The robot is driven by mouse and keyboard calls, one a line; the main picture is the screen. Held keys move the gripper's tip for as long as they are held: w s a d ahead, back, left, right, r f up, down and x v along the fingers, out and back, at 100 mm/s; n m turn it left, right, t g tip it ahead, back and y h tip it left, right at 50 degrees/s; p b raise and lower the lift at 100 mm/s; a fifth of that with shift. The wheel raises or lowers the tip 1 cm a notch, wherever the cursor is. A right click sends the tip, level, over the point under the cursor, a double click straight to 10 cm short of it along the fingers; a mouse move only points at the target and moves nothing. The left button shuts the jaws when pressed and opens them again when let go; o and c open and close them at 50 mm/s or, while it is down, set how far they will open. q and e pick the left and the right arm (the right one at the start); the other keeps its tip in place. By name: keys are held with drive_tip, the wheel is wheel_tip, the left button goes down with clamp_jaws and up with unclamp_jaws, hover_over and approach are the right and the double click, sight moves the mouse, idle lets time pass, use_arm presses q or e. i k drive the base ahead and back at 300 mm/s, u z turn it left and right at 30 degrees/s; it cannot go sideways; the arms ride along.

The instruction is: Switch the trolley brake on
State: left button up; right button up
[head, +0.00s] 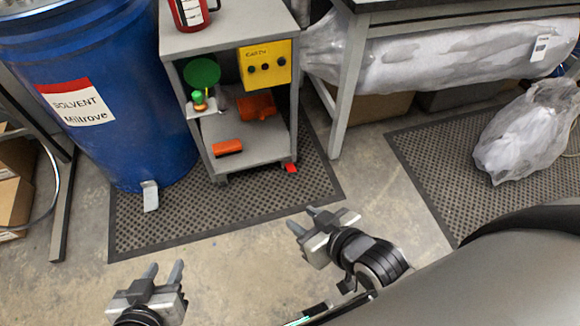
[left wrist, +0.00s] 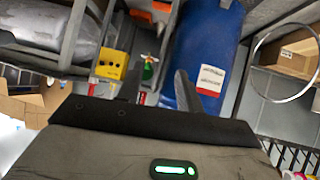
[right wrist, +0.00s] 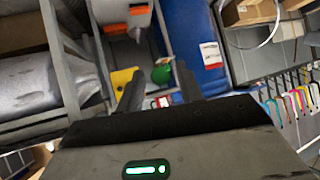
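The grey trolley (head: 258,151) stands on a black mat at the upper middle of the head view. A small red tab (head: 291,168) sticks out at the foot of its front right corner and looks like the brake pedal. Whether it is up or down I cannot tell. My left gripper (head: 163,271) is open and empty over the floor at the lower left, well in front of the trolley. My right gripper (head: 302,219) is open and empty, nearer to the red tab but clearly apart from it. The wrist views do not clearly show the tab.
A blue solvent drum (head: 120,85) stands left of the trolley, with a grey pedal (head: 150,196) at its foot. The trolley carries a red container (head: 190,14), a yellow box (head: 265,66) and orange items. A bench leg (head: 347,85) is to the right. The concrete in front is clear.

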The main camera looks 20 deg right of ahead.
sight(290, 168)
drive_tip(key=k, duration=0.5)
drive_tip(key=z, duration=1.35)
drive_tip(key=i, duration=0.85)
drive_tip(key=u, duration=1.65)
